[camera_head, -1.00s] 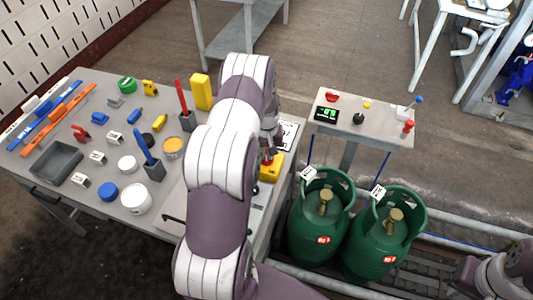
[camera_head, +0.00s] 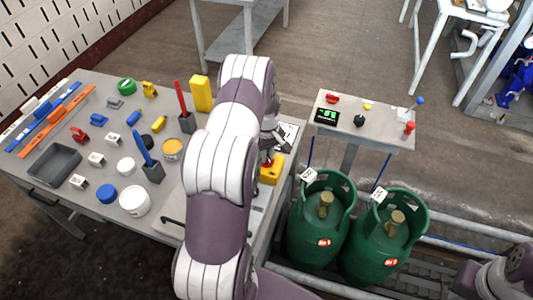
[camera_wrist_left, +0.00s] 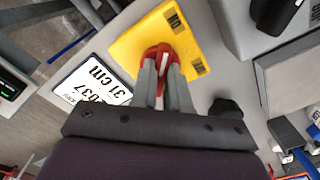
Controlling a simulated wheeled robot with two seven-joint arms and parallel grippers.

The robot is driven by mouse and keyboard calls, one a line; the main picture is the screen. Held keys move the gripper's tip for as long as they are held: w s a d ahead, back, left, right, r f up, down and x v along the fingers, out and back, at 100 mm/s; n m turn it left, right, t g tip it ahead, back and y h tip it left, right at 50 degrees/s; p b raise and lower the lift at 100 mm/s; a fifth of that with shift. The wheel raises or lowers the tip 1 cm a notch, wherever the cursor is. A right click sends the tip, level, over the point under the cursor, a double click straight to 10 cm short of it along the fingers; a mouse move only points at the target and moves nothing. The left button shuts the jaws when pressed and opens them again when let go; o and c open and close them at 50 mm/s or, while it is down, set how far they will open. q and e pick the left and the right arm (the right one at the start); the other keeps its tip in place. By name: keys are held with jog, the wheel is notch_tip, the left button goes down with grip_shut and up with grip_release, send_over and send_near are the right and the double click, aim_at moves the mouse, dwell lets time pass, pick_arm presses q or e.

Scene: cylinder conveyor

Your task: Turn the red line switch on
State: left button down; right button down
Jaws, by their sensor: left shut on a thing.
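The red line switch (camera_wrist_left: 165,56) is a red rotary knob with a white bar, on a yellow box (camera_wrist_left: 178,40) marked with dark labels. In the head view the yellow box (camera_head: 271,172) sits at the right edge of the workbench, partly behind my left arm. My left gripper (camera_wrist_left: 162,72) is shut on the red knob, one grey finger on each side of it. It also shows in the head view (camera_head: 268,158), above the box. The knob is partly hidden by the fingers. My right gripper is out of view.
A white sign (camera_wrist_left: 92,88) reading "31 cm" lies next to the yellow box. Tools, cups and blocks cover the bench's left part. Two green gas cylinders (camera_head: 320,225) stand right of the bench, below a small control panel (camera_head: 383,125) with a green display.

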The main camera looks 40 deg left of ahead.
pick_arm(q)
jog(key=c, duration=1.1)
grip_release()
jog(key=shift+r, duration=0.1)
notch_tip(320, 180, up, 13)
jog(key=shift+f+b, duration=0.2)
jog(key=shift+b, duration=0.85)
jog(key=s+d+m, duration=0.4)
jog(key=s+d, duration=0.1)
jog(key=d, duration=0.1)
jog(key=s+d+r+m+t, duration=0.1)
jog(key=s+d+m, duration=0.3)
jog(key=d, duration=0.3)
jog(key=s+d+r+m, duration=0.1)
jog(key=s+d+m, duration=0.3)
jog(key=s+d, duration=0.3)
jog(key=shift+s+d+r+m, duration=0.1)
jog(key=shift+r+m, duration=0.1)
jog(key=shift+m, duration=0.2)
